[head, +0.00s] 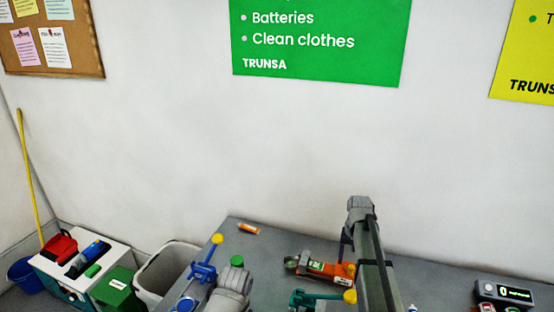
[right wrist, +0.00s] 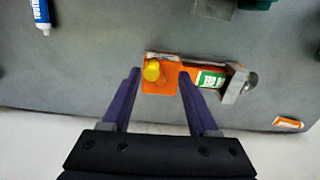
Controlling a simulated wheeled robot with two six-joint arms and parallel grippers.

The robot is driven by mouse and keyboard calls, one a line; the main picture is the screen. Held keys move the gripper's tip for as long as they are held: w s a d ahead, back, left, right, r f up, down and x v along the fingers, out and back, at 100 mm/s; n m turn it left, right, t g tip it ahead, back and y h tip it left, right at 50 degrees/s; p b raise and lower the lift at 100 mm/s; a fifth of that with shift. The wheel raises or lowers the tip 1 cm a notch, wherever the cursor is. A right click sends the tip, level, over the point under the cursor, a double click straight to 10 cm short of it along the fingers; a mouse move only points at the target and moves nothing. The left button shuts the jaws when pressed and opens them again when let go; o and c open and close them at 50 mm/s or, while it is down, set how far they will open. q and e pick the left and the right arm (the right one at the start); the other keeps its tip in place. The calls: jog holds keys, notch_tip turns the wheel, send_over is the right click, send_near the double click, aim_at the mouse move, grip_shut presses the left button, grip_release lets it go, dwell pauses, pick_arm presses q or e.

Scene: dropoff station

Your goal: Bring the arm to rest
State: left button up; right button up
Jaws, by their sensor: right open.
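My right arm (head: 372,255) rises over the table in the head view, and a bit of its purple gripper (head: 345,240) shows beside it. In the right wrist view my right gripper (right wrist: 159,73) has its two purple fingers apart, with nothing held between them. An orange device (right wrist: 208,78) with a green and white label and a yellow knob (right wrist: 152,70) lies on the table beyond the fingertips. The orange device also shows left of my right arm in the head view (head: 316,267). I cannot make out the left gripper's fingers.
The grey table (head: 290,243) stands against a white wall. On it are a blue tool (head: 203,271), a green tool (head: 305,299), a small orange item (head: 248,229) and a dark display box (head: 503,293). A bin (head: 165,268) stands left. A blue-white tube (right wrist: 41,15) shows.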

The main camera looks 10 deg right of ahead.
jog(key=s+a+n, duration=0.1)
jog(key=s+a, duration=0.2)
jog(key=a, duration=0.1)
jog(key=s+a+n, duration=0.1)
jog(key=s+a, duration=0.2)
jog(key=a, duration=0.2)
jog(key=s+a+f+n+b, duration=0.1)
jog(key=s+a, duration=0.1)
jog(key=a, duration=0.3)
jog(key=shift+s+a+n+h, duration=0.25)
jog(key=shift+s+n+h, duration=0.05)
jog(key=shift+s, duration=0.1)
jog(key=s+a+f+n+b, duration=0.1)
jog(key=s+a+n, duration=0.4)
jog(key=s+a, duration=0.6)
jog(key=s, duration=0.3)
jog(key=shift+a+h, duration=0.3)
jog(key=shift+a, duration=0.1)
